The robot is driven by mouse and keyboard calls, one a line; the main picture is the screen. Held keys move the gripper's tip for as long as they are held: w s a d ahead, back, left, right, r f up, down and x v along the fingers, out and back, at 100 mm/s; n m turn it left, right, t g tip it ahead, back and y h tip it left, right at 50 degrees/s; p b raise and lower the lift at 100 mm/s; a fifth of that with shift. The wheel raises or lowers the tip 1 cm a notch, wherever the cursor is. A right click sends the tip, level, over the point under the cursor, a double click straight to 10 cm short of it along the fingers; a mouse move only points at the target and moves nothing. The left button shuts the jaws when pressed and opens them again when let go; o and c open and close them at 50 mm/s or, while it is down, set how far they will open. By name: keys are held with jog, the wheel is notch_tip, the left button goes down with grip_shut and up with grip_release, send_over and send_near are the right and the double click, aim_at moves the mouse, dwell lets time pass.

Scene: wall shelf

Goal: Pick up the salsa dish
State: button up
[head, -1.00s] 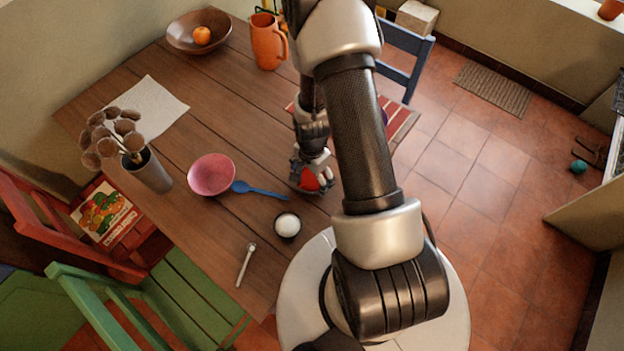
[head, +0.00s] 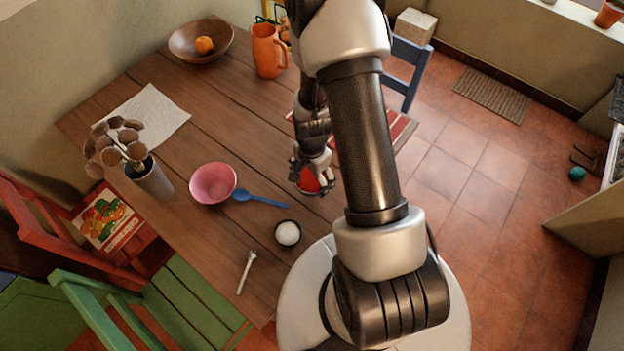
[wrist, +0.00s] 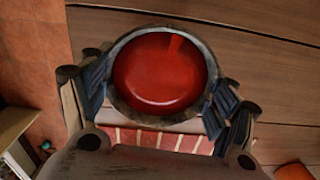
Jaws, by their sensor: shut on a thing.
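The salsa dish (wrist: 160,72) is a small round dish with a dark grey rim and smooth red salsa inside. In the wrist view it sits between the two fingers of my gripper (wrist: 155,95), which are shut on it from left and right. In the head view my gripper (head: 312,183) is at the table's right side, and the red of the salsa dish (head: 309,181) shows between the fingers. My arm hides part of the area to the right. I cannot tell how far the dish is above the table.
On the wooden table (head: 215,120) are a pink bowl (head: 213,184), blue spoon (head: 265,200), small dish of white stuff (head: 287,233), small light utensil (head: 246,272), orange pitcher (head: 267,52), wooden bowl (head: 183,42) and vase (head: 152,180). A striped red mat (head: 398,130) lies behind my arm.

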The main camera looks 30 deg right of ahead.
aim_at(311, 183)
notch_tip(311, 183, up, 16)
jog(key=p, duration=0.4)
jog(key=shift+f, duration=0.25)
dwell(0.3)
jog(key=shift+w, duration=0.1)
dwell(0.5)
